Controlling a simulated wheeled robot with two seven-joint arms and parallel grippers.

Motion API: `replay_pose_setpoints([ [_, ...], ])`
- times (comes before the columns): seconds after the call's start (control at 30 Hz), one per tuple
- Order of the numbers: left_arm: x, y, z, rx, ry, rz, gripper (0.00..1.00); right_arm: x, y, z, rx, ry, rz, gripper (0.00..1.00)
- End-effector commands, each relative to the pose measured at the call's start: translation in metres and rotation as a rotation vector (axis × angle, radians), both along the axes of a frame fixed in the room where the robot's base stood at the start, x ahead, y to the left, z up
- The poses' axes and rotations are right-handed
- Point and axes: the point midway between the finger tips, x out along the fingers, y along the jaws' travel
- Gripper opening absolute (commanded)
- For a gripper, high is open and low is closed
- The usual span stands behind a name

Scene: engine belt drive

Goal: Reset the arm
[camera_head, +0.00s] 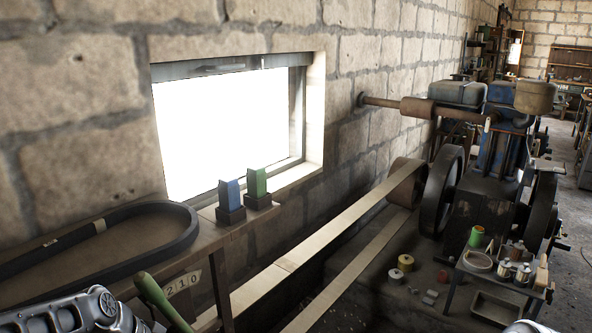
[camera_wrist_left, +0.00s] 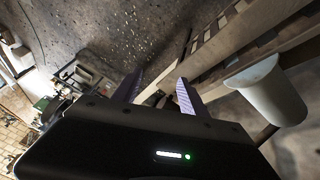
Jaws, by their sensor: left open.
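In the head view part of my left arm (camera_head: 75,312) shows at the bottom left, below the wooden bench; its gripper is out of this view. In the left wrist view my left gripper (camera_wrist_left: 157,92) is open and empty, its two fingers apart with nothing between them. Beyond the fingers are the floor and a slatted wooden structure (camera_wrist_left: 235,45). A small piece of my right arm (camera_head: 528,326) shows at the bottom right edge of the head view; its gripper is not visible.
A bench (camera_head: 205,243) with a dark belt loop (camera_head: 185,238) stands left. Blue (camera_head: 230,194) and green (camera_head: 257,183) blocks sit by the window. A long flat belt (camera_head: 300,250) runs to the engine (camera_head: 490,150). A small table (camera_head: 500,283) stands right. A pale cylinder (camera_wrist_left: 270,90) is near the gripper.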

Motion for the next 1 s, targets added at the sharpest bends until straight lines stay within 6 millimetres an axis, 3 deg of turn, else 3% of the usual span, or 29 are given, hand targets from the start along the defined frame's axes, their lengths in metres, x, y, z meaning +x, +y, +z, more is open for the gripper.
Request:
replay_pose_setpoints([
  [0.03,0.001,-0.019,-0.043,-0.013,0.054,0.008,0.50,0.000,0.000,0.000,0.000,0.000,0.000,0.42],
  [0.13,-0.005,-0.054,-0.119,-0.035,0.127,0.054,0.50,0.000,0.000,0.000,0.000,0.000,0.000,0.42],
  [0.2,-0.020,-0.081,-0.168,-0.052,0.175,0.086,0.50,0.000,0.000,0.000,0.000,0.000,0.000,0.42],
  [0.3,-0.054,-0.118,-0.230,-0.077,0.244,0.130,0.50,0.000,0.000,0.000,0.000,0.000,0.000,0.42],
  [0.4,-0.096,-0.151,-0.275,-0.103,0.303,0.171,0.50,0.000,0.000,0.000,0.000,0.000,0.000,0.42],
  [0.5,-0.132,-0.175,-0.302,-0.125,0.345,0.207,0.50,0.000,0.000,0.000,0.000,0.000,0.000,0.42],
  [0.63,-0.161,-0.191,-0.318,-0.142,0.375,0.237,0.50,0.000,0.000,0.000,0.000,0.000,0.000,0.42],
  [1.0,-0.167,-0.195,-0.322,-0.147,0.379,0.249,0.50,0.000,0.000,0.000,0.000,0.000,0.000,0.42],
])
